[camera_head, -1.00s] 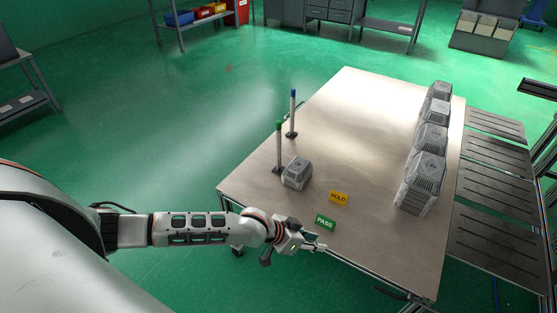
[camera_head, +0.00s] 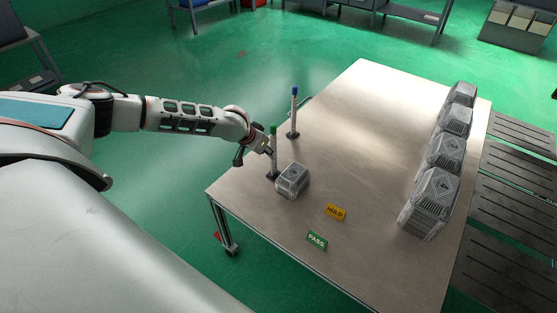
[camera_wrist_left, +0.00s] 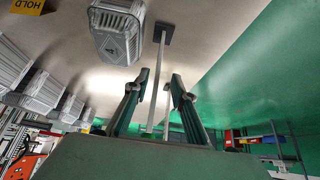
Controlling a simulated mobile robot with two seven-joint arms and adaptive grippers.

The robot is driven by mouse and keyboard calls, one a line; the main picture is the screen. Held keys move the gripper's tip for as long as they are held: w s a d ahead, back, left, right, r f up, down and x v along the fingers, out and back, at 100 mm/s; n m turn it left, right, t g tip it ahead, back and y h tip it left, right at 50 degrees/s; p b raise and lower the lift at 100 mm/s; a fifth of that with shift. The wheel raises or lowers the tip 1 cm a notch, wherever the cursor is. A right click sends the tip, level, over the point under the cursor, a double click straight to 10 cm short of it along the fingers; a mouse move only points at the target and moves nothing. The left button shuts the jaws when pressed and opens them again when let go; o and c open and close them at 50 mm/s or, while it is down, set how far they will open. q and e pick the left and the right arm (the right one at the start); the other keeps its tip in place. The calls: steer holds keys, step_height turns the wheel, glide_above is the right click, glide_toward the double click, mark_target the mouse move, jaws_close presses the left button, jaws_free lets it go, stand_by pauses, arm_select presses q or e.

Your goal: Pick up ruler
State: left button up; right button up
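I cannot make out a ruler in either view. A thin upright post with a green top (camera_head: 273,150) stands on a dark foot at the table's left edge. A second post with a blue top (camera_head: 294,112) stands behind it. My left gripper (camera_head: 270,149) is at the green-topped post, near its upper part. In the left wrist view its two fingers (camera_wrist_left: 153,100) are apart, with the near pale post (camera_wrist_left: 154,85) showing between them. I cannot tell whether they touch it. My right gripper is not in view.
A grey foil tray block (camera_head: 292,180) sits right beside the green-topped post. Several similar grey blocks (camera_head: 430,203) line the table's right side. The table's middle (camera_head: 360,140) is clear.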

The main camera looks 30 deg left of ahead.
arm_select(q)
steer(key=b+x, duration=0.1)
steer(key=x, duration=0.2)
steer(key=b+x, duration=0.1)
steer(key=x, duration=0.2)
steer(key=shift+s+d+f, duration=0.1)
steer(key=shift+d+f, duration=0.15)
steer(key=shift+f, duration=0.25)
steer(key=shift+w+r, duration=0.1)
steer(key=shift+w, duration=0.15)
jaws_close()
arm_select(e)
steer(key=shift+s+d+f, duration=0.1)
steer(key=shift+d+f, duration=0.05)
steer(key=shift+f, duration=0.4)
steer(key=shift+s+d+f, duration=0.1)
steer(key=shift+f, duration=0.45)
